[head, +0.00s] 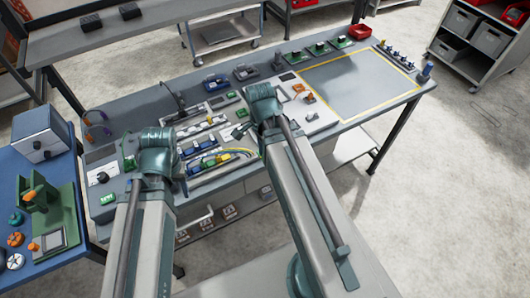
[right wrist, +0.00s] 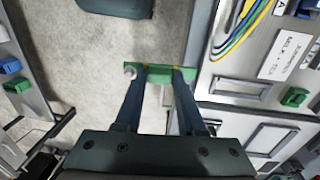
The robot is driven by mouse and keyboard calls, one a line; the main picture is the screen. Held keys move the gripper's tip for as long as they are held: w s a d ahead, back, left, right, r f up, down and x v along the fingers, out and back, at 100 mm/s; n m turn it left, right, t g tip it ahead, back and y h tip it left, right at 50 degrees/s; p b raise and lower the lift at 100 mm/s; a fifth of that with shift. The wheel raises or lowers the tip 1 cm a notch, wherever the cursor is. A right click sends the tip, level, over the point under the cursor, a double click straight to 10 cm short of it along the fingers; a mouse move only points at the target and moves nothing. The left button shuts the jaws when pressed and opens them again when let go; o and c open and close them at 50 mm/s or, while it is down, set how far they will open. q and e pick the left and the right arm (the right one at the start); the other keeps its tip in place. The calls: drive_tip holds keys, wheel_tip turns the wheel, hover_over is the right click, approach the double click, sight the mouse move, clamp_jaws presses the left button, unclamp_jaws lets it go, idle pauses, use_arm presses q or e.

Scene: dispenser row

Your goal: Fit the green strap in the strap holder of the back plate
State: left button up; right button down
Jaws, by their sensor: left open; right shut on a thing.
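A green strap-like piece (right wrist: 158,72) sits between the fingertips of my right gripper (right wrist: 160,76) in the right wrist view. It lies crosswise to the fingers, with a small pale round end at its left. My right gripper is shut on it, and floor shows behind it.
The grey bench (head: 225,98) carries several coloured parts and modules. Yellow and blue cables (head: 238,153) lie near its front edge and also show in the right wrist view (right wrist: 238,28). A yellow-outlined area (head: 360,82) is clear. A blue table (head: 75,215) stands at left.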

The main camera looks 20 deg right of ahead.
drive_tip(key=r+p, duration=0.3)
drive_tip(key=shift+w+r, duration=0.1)
drive_tip(key=shift+w, duration=0.1)
idle(0.3)
drive_tip(key=shift+w, duration=0.2)
drive_tip(key=w+d+f+t+b, duration=0.1)
drive_tip(key=w+d+f+b, duration=0.1)
drive_tip(key=w, duration=0.6)
drive_tip(key=w+d+f+b, duration=0.1)
drive_tip(key=w+d+f, duration=0.1)
drive_tip(key=w, duration=0.6)
drive_tip(key=shift+s+f+b, duration=0.15)
drive_tip(key=shift+f+b, duration=2)
drive_tip(key=shift+b, duration=0.35)
drive_tip(key=shift+f, duration=0.25)
drive_tip(key=shift+f+b, duration=0.45)
drive_tip(key=shift+b, duration=0.25)
